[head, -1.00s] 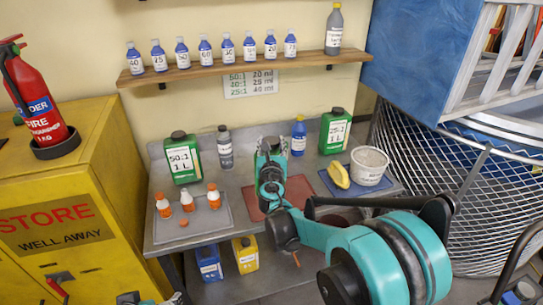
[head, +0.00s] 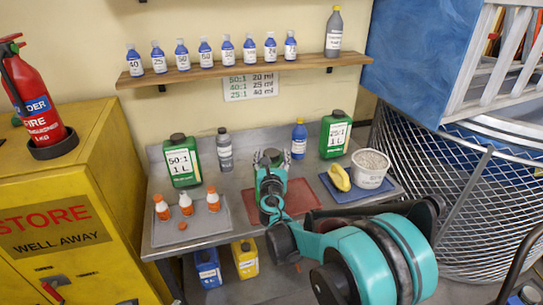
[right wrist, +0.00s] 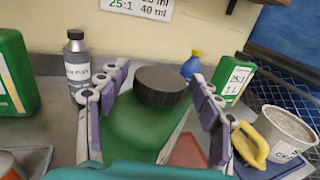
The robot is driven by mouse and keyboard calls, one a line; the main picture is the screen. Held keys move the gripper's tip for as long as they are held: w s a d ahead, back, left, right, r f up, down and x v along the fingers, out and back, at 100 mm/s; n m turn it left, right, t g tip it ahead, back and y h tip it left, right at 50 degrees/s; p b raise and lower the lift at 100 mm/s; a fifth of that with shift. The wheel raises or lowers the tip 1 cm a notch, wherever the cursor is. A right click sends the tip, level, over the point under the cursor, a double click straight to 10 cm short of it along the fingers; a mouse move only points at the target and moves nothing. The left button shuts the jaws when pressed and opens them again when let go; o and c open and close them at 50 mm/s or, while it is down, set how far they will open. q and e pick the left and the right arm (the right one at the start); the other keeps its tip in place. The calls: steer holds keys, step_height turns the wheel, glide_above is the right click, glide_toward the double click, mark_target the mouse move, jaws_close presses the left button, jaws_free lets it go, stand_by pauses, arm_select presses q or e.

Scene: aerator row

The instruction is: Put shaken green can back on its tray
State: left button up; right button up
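The green can (right wrist: 145,125) with a black cap sits between the fingers of my right gripper in the right wrist view, its sides close against the finger pads. My right gripper (head: 270,157) is shut on it, above the reddish tray (head: 298,195) in the middle of the bench. In the head view the gripper and arm hide most of the can and part of the tray. I cannot tell whether the can's base touches the tray. My left gripper does not show clearly in the head view.
A 50:1 green can (head: 181,160) and a grey bottle (head: 224,150) stand left; a blue bottle (head: 299,139) and a 25:1 green can (head: 335,134) stand right. A grey tray (head: 215,222) holds small orange-capped bottles. A white tub (head: 370,168) and yellow object (head: 340,177) are on the blue tray.

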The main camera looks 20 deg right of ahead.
steer(key=shift+r, duration=0.2)
steer(key=p+v, duration=0.2)
steer(key=v, duration=1)
steer(key=s+d+f+m+g, duration=0.2)
steer(key=s+d+m+g, duration=0.15)
steer(key=s+m, duration=0.4)
steer(key=s+d+f+m+g, duration=0.1)
steer(key=s+d+m+g, duration=0.25)
steer(key=m, duration=0.75)
steer(key=s+a+f+m+g+y, duration=0.1)
steer(key=s+a+f+m+y, duration=0.1)
steer(key=s+m, duration=0.5)
steer(key=s+a+f+m+g+y, duration=0.2)
steer(key=s+a+f+m, duration=0.1)
steer(key=s+m, duration=0.4)
steer(key=shift+a+f+y, duration=0.25)
steer(key=shift+a+y, duration=0.05)
steer(key=shift+a, duration=0.6)
steer(key=shift+s+m, duration=0.1)
steer(key=shift+m, duration=0.15)
